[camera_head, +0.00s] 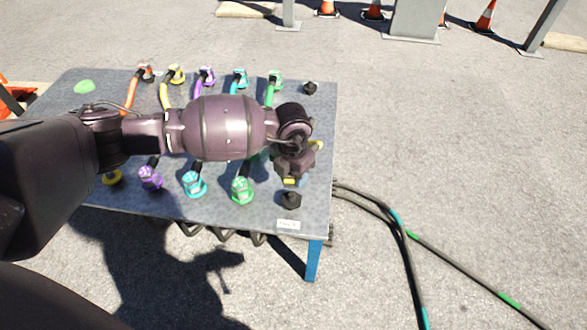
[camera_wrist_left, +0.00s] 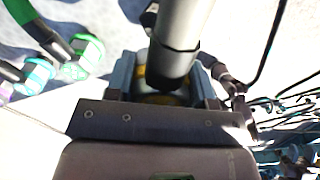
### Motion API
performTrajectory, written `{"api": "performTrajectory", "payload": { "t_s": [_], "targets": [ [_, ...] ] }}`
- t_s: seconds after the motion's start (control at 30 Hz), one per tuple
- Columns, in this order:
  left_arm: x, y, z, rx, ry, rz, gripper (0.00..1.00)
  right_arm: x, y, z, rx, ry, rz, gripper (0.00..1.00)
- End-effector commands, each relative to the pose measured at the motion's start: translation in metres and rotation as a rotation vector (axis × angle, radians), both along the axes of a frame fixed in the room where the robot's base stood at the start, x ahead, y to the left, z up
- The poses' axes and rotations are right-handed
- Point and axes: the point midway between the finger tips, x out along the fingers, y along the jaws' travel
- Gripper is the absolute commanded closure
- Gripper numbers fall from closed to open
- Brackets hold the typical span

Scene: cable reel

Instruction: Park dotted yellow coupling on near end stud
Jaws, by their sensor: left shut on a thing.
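My left gripper (camera_head: 290,178) is over the right side of the table, just behind the near end stud (camera_head: 291,199). It is shut on a yellow coupling (camera_head: 289,181), mostly hidden by the gripper in the head view. In the left wrist view a strip of the yellow coupling (camera_wrist_left: 141,74) shows between the fingers of the left gripper (camera_wrist_left: 165,85). A thick dark cable runs up from there. Dots on the coupling cannot be made out. The near end stud is black, bare and upright, apart from the gripper. My right gripper is not in view.
A far row of couplings ends at a bare black stud (camera_head: 310,88). A white label (camera_head: 288,225) sits at the table's (camera_head: 325,120) front edge. Cables lie on the ground to the right.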

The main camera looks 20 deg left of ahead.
Motion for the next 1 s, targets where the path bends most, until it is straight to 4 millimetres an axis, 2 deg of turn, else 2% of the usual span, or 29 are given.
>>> {"api": "performTrajectory", "payload": {
  "t_s": [0.03, 0.17, 0.5, 1.0],
  "targets": [
    [-0.002, 0.0, -0.012, -0.001, 0.008, 0.0, 0.8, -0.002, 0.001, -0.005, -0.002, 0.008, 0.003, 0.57],
    [-0.002, 0.0, -0.025, 0.0, 0.008, 0.0, 0.8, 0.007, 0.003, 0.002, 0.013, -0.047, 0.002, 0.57],
    [-0.002, 0.0, -0.056, -0.001, 0.008, 0.001, 0.8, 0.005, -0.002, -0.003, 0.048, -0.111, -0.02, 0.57],
    [0.0, 0.0, -0.073, 0.0, -0.001, 0.001, 0.8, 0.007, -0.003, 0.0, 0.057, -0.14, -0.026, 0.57]
  ]
}}
